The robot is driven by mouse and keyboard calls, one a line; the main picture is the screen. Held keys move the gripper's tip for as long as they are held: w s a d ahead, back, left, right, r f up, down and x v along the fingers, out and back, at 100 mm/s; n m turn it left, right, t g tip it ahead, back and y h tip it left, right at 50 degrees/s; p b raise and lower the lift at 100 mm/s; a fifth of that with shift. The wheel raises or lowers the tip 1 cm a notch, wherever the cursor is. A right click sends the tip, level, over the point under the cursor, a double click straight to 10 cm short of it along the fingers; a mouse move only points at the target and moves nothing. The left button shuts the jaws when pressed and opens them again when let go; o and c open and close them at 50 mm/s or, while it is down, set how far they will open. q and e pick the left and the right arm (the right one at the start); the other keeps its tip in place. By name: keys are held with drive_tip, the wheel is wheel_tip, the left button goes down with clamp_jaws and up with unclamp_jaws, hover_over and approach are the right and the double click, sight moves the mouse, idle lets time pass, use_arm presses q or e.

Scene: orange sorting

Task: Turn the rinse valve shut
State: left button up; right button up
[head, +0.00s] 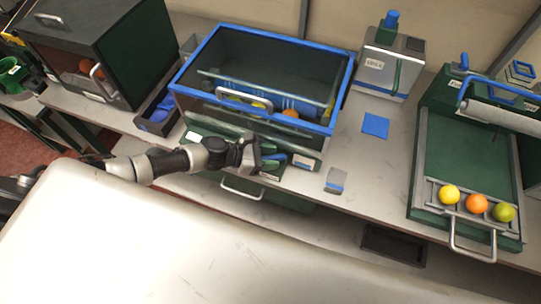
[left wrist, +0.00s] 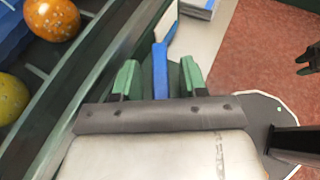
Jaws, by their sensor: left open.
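A blue lever (left wrist: 160,70), which looks like the rinse valve's handle, shows in the left wrist view, lying between my gripper's two green fingertips. In the head view a blue piece (head: 277,157) shows at the front of the blue-rimmed wash tank (head: 338,117), just right of my left gripper (head: 262,162). My left gripper is open, with its fingers on either side of the lever. Small gaps show between lever and fingers; contact cannot be told. The valve's body is mostly hidden by the gripper.
The tank holds an orange fruit (head: 290,113) and a yellow one (head: 258,105). A green tray (head: 425,205) holds three fruits. A dark cabinet (head: 95,45) stands left.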

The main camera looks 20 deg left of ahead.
use_arm(q)
drive_tip(key=b+v, duration=0.2)
drive_tip(key=v, duration=0.8)
drive_tip(key=shift+s+a, duration=0.2)
drive_tip(key=shift+a, duration=0.1)
drive_tip(key=shift+o, duration=0.4)
drive_tip(key=shift+r, duration=0.1)
